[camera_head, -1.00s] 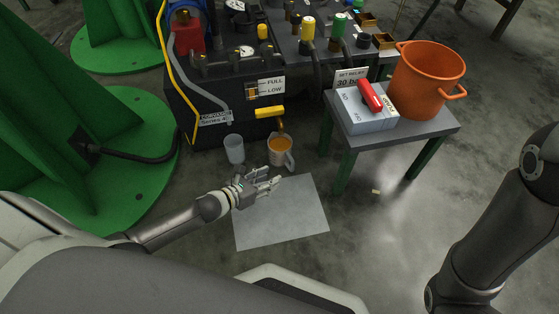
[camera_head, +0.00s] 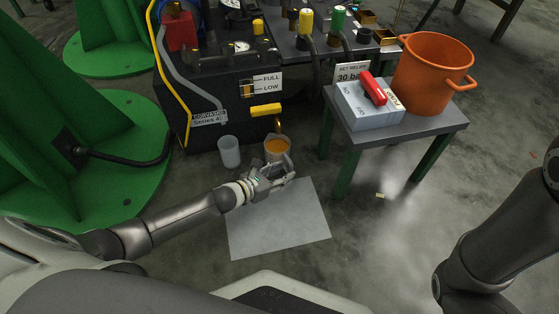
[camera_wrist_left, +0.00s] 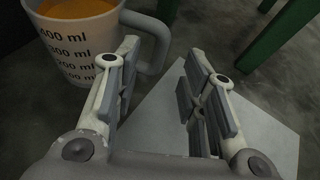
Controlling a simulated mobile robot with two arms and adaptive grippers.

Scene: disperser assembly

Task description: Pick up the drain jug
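The drain jug (camera_head: 277,147) is a pale measuring jug with orange-brown liquid in it, standing upright on the floor under the yellow-handled drain tap. In the left wrist view the jug (camera_wrist_left: 85,45) shows ml marks at upper left, and its handle (camera_wrist_left: 157,40) is just beyond my left finger's tip. My left gripper (camera_head: 288,170) is at the near right side of the jug. In the wrist view the gripper (camera_wrist_left: 160,72) is open, with nothing clearly held between the fingers. My right arm shows at the right edge; its gripper is out of view.
A translucent cup (camera_head: 229,152) stands just left of the jug. The black machine (camera_head: 215,95) is behind. A grey sheet (camera_head: 280,225) lies on the floor in front. A small table (camera_head: 430,122) at right bears an orange pot (camera_head: 430,75) and a box (camera_head: 365,108).

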